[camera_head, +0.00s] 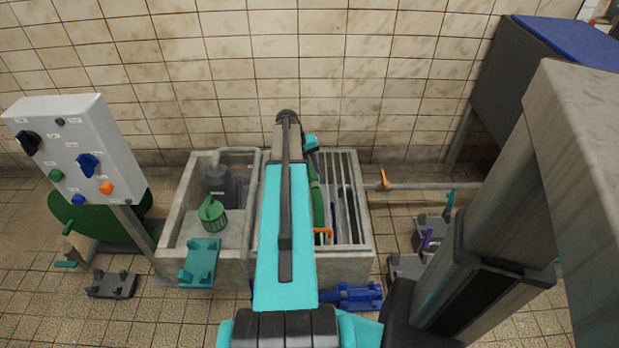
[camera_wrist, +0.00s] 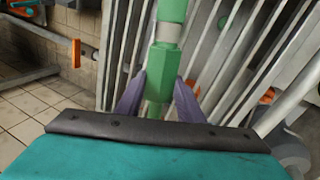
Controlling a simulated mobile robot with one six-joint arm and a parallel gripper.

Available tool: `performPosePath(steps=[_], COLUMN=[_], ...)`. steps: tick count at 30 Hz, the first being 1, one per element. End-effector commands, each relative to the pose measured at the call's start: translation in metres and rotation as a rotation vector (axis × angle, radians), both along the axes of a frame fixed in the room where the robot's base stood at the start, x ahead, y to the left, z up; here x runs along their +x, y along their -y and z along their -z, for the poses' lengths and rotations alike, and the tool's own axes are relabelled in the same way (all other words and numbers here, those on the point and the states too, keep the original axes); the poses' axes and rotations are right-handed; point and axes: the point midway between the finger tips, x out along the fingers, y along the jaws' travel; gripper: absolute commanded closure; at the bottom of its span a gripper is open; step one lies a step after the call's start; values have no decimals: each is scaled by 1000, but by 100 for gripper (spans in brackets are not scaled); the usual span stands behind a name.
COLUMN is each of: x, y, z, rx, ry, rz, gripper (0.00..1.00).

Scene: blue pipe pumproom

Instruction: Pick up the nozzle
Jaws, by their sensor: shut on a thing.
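The nozzle (camera_wrist: 166,66) is a green piece with a six-sided body and a grey ring near its top, seen in the wrist view. My gripper (camera_wrist: 159,82) has two purple fingers, one on each side of the nozzle's lower body, and is shut on it. The nozzle's lower end is hidden behind my gripper's dark front edge.
A slatted metal grating (camera_head: 345,200) lies under my arm. To its left is an open concrete basin (camera_head: 178,225) with a green strainer (camera_head: 212,214). A control box (camera_head: 75,150) stands at the left. A pipe with an orange lever (camera_head: 384,179) runs right along the wall.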

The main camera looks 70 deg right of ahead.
Motion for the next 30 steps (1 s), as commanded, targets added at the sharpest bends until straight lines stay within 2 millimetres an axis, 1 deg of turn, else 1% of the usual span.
performPosePath(steps=[1, 6, 24, 27, 30], x=[0, 0, 1, 5, 15], y=[0, 0, 0, -3, -8], z=[-6, -13, -13, -15, -19], rx=[-1, 0, 0, 0, 0], ry=[0, 0, -1, 0, 0], rz=[0, 0, -1, -6, -20], gripper=[98, 98, 98, 98, 98])
